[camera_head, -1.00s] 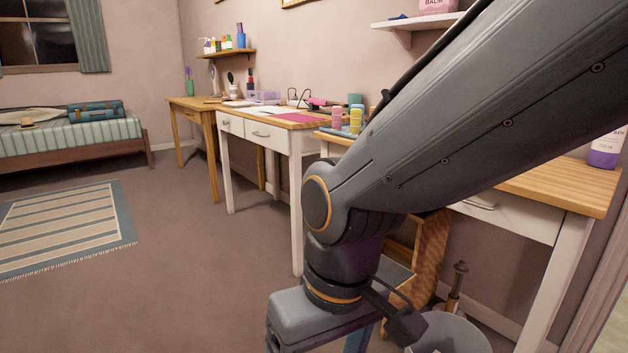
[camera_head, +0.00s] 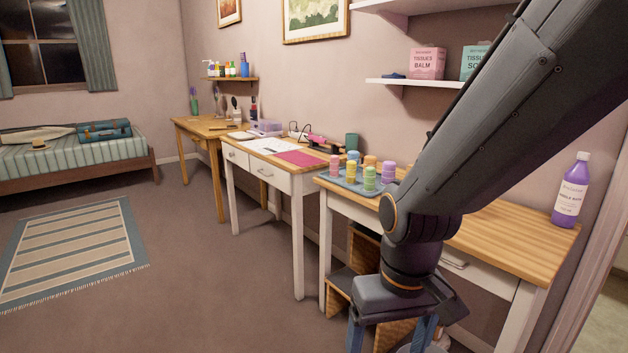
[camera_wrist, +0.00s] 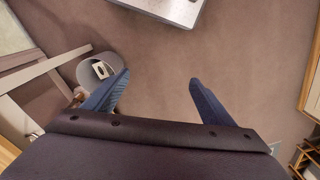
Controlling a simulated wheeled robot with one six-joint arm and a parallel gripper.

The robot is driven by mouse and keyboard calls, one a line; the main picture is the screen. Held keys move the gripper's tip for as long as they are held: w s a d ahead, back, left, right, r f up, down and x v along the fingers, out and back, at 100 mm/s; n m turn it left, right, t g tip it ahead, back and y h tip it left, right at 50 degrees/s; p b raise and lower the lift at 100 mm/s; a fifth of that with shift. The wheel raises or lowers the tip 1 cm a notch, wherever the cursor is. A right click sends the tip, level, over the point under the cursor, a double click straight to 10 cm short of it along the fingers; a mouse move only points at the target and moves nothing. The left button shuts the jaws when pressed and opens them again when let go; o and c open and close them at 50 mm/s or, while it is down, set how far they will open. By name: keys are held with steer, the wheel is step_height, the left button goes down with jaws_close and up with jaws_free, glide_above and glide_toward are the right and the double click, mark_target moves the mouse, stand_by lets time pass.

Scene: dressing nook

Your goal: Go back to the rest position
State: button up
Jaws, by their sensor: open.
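My gripper (camera_wrist: 158,90) is open and empty in the wrist view, its two blue fingers spread wide above the brown carpet. In the head view the gripper (camera_head: 392,335) points down at the bottom, in front of the right-hand table (camera_head: 500,232); its fingertips are cut off by the frame edge. My arm comes in from the upper right and hides part of that table and the wall behind it.
A grey bin (camera_wrist: 88,70) stands on the floor left of the fingers in the wrist view. A tray (camera_head: 350,182) of coloured jars and a purple bottle (camera_head: 570,195) stand on the right-hand table. The carpet left of the tables is clear up to the striped rug (camera_head: 72,250).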

steer(key=s+d+r+m+p, duration=0.2)
steer(key=d+r+p, duration=0.6)
steer(key=p, duration=0.3)
steer(key=shift+r+h+p, duration=0.3)
steer(key=shift+r+p, duration=0.05)
steer(key=shift+r, duration=0.55)
